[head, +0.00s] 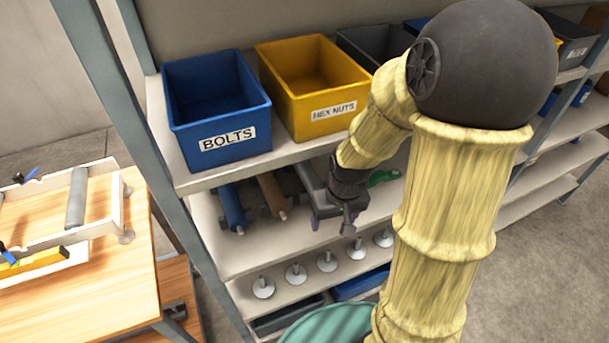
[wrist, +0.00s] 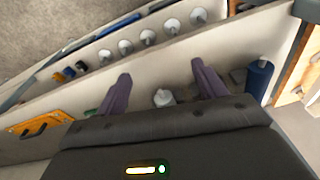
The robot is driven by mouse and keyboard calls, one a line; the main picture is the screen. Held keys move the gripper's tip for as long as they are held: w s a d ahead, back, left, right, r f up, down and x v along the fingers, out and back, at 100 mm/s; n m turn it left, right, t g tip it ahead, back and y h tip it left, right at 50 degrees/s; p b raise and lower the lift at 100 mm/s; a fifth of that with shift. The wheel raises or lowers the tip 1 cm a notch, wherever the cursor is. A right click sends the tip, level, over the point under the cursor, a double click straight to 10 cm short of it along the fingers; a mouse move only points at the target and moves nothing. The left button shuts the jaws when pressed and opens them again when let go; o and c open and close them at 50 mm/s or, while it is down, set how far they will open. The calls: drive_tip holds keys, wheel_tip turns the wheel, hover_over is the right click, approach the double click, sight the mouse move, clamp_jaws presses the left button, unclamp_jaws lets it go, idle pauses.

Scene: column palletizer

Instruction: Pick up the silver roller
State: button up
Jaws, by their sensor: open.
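A silver-grey roller (head: 309,178) lies on the middle shelf, right of a brown roller (head: 271,192) and a blue roller (head: 232,207). My gripper (head: 335,215) is over the shelf's front part and partly covers the silver roller. In the wrist view my gripper (wrist: 160,85) is open, its two purple fingers apart. A pale grey rounded end (wrist: 163,97), seemingly the silver roller's, shows between the fingers, with the rest hidden behind the gripper body. I cannot tell whether the fingers touch it. The blue roller (wrist: 260,78) shows at right.
A blue BOLTS bin (head: 215,105) and a yellow HEX NUTS bin (head: 312,85) stand on the shelf above. Several silver disc-shaped feet (head: 296,274) line the shelf below. A green object (head: 384,177) lies right of my gripper. A wooden table (head: 110,285) stands at left.

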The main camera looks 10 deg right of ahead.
sight(305, 170)
drive_tip(key=w+f+y, duration=0.1)
drive_tip(key=w+f, duration=0.1)
drive_tip(key=f, duration=0.1)
drive_tip(key=w+f+y+b, duration=0.1)
drive_tip(key=w+f+y, duration=0.1)
drive_tip(key=w+f, duration=0.1)
drive_tip(key=w+d+f+y+b, duration=0.1)
drive_tip(key=w+f, duration=0.1)
drive_tip(key=f, duration=0.1)
drive_tip(key=shift+w+d+f+y, duration=0.1)
drive_tip(key=shift+w+y, duration=0.05)
drive_tip(key=shift+y, duration=0.25)
drive_tip(key=w+d+t, duration=0.1)
drive_tip(key=w+d+r+t+y, duration=0.1)
drive_tip(key=w, duration=0.1)
drive_tip(key=w+d+r+m+t+y, duration=0.1)
drive_tip(key=shift+w+d+r, duration=0.2)
drive_tip(key=shift+w+r, duration=0.05)
drive_tip(key=shift+w, duration=0.1)
drive_tip(key=w+d+r+m+t+y, duration=0.1)
drive_tip(key=w+d+r+t, duration=0.2)
drive_tip(key=d+r+t, duration=0.1)
drive_tip(key=shift+d+r, duration=0.6)
drive_tip(key=shift+d, duration=0.6)
drive_tip(key=shift+w, duration=0.1)
